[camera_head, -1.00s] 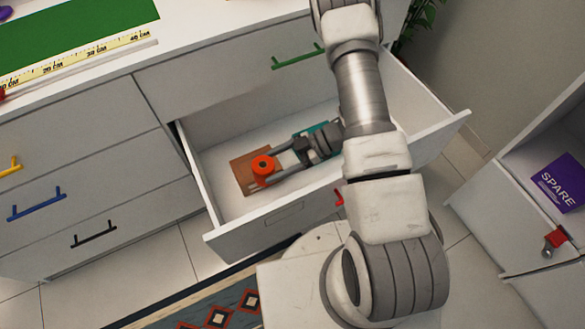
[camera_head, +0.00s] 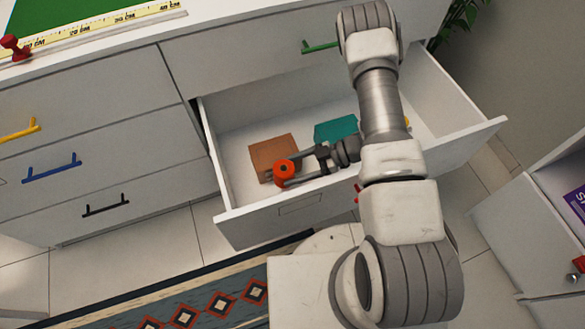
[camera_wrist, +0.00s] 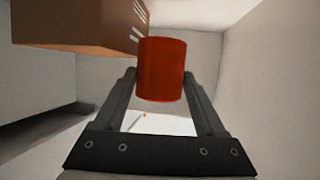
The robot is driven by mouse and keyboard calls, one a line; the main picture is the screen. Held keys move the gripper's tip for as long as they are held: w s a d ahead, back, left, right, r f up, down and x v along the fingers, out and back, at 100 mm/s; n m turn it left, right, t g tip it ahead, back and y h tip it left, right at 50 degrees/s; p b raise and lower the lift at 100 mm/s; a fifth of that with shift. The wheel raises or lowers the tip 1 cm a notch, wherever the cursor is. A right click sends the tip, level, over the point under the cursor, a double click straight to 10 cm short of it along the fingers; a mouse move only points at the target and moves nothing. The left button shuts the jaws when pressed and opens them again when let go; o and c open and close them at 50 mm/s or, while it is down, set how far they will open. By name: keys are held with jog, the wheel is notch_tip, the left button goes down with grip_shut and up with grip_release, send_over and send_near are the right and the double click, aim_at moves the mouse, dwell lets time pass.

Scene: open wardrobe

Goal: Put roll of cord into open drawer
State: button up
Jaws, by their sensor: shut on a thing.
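The roll of cord (camera_head: 284,171) is a small orange-red cylinder with a dark hole in its top. My gripper (camera_head: 287,173) is shut on it, and the wrist view shows the red roll (camera_wrist: 162,70) upright between the two fingertips. The open drawer (camera_head: 228,187) is white and pulled out from the cabinet. The roll and my gripper are within the drawer's outline, near its front wall. Whether the roll touches the drawer floor I cannot tell.
In the drawer, a brown box (camera_head: 270,153) is just behind the roll; it fills the upper left of the wrist view (camera_wrist: 80,22). A teal box (camera_head: 336,129) lies farther right. A patterned rug (camera_head: 200,305) is on the floor. A shelf unit stands at right.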

jog(key=shift+f, duration=0.5)
jog(key=o, duration=1.3)
jog(key=shift+r, duration=0.25)
jog(key=p+v, duration=0.1)
jog(key=v, duration=0.3)
jog(key=p+v, duration=0.1)
jog(key=v, duration=0.3)
jog(key=p+v, duration=0.1)
jog(key=v, duration=0.3)
jog(key=shift+r, duration=0.35)
jog(key=shift+r, duration=0.1)
